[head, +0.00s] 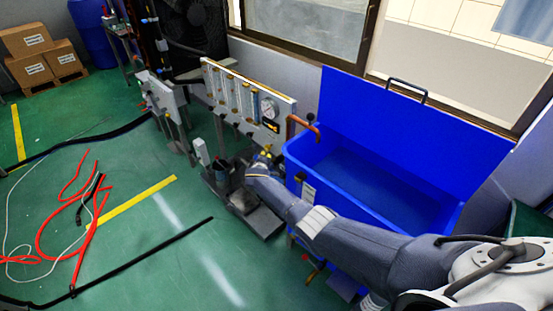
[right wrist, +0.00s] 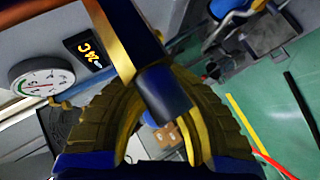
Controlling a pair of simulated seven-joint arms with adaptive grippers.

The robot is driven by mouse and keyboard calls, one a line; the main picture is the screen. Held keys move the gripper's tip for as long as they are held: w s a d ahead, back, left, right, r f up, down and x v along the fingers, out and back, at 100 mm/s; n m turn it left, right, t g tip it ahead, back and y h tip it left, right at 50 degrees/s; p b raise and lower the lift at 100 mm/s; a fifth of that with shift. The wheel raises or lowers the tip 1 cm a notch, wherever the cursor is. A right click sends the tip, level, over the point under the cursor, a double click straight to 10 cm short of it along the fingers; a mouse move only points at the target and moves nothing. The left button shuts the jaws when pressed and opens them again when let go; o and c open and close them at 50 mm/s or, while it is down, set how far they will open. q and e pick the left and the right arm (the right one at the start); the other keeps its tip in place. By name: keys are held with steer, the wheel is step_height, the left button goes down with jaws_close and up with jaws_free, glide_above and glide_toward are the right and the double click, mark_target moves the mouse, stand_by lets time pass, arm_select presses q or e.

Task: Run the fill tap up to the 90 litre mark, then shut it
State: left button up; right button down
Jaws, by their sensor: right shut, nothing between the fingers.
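The blue tub (head: 300,150) stands at the right with its blue lid (head: 400,115) raised. Its inside looks plain blue; I cannot make out a water level or litre marks. A copper pipe (head: 303,122) bends from the gauge panel (head: 222,82) over the tub's left rim. My right gripper (head: 264,157) is low in front of the panel, left of the tub. My left gripper is not in view.
A round dial (head: 269,108) sits on the panel; the dial (right wrist: 40,76) and a lit display (right wrist: 88,48) show in the right wrist view. Red hose (head: 45,235) and dark cables lie on the green floor at left. Boxes (head: 45,55) stand at the back left.

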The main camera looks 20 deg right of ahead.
steer(key=shift+a, duration=0.5)
steer(key=c, duration=1.5)
jaws_free()
steer(key=shift+w+a, duration=0.1)
steer(key=shift+a, duration=0.05)
steer(key=shift+c, duration=0.2)
steer(key=shift+d, duration=0.25)
steer(key=shift+v, duration=6.1)
steer(key=shift+o, duration=0.2)
